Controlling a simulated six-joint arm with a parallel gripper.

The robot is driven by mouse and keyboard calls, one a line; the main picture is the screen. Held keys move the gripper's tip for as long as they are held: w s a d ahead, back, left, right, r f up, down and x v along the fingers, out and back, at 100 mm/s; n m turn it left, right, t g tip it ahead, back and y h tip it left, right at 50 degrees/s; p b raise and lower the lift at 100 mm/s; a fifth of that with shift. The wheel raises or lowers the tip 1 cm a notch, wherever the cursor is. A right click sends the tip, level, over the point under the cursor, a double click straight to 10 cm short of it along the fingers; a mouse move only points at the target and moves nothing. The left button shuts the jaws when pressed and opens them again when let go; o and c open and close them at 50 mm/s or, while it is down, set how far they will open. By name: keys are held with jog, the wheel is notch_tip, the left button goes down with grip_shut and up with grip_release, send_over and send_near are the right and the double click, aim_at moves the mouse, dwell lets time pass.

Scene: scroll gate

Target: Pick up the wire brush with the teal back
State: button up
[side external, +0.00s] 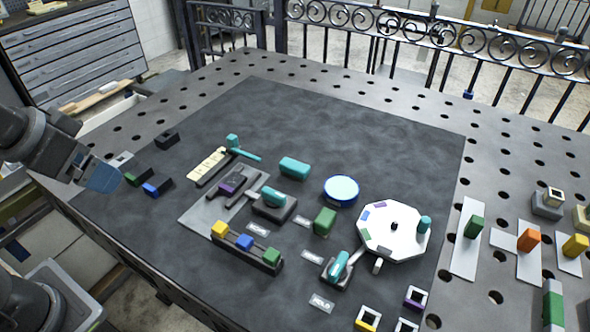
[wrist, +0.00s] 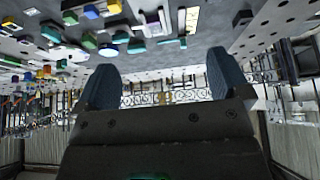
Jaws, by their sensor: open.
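A low teal block (side external: 294,167) with rounded ends lies on the dark mat, behind the grey plate. It looks like the teal back of the wire brush; no bristles can be made out. My gripper (side external: 105,178) is at the left, above the mat's left edge, well apart from the block. In the wrist view my gripper (wrist: 160,60) shows two blue fingers spread apart with nothing between them. The wrist view shows the table upside down and far off, so the brush cannot be singled out there.
Other teal parts stand nearby: a T-shaped handle (side external: 233,142), a lever (side external: 272,196), another lever (side external: 339,264) and a peg (side external: 424,224) on a white octagonal plate (side external: 392,245). A blue round disc (side external: 341,190) sits right of the block. The mat's back (side external: 330,125) is clear.

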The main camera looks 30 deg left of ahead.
jog(key=shift+o, duration=0.3)
jog(key=g, duration=0.1)
send_over(295, 164)
jog(key=s, duration=0.3)
notch_tip(295, 164, down, 16)
jog(key=shift+w+f, duration=0.1)
jog(key=shift+x, duration=2.95)
jog(key=shift+w, duration=0.2)
